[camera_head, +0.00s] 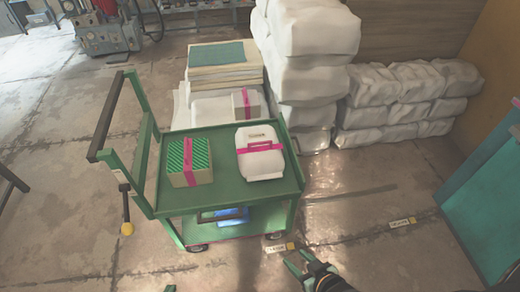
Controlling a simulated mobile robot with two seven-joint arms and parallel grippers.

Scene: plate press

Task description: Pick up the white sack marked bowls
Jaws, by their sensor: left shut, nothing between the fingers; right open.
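A white sack (257,166) with a pink band and a small label lies on the right part of the green cart's top (225,180). The label is too small to read. My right gripper (298,260) is open and empty, low in the picture, in front of the cart's right corner and apart from the sack. Only a small green tip of my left gripper (171,288) shows at the bottom edge; it is shut and empty, well in front of the cart.
A green-patterned box (190,165) with a pink band sits left of the sack. The cart's handle (110,115) rises at the left. Tall white sack stacks (310,75) stand behind. A teal cabinet (485,215) is at the right.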

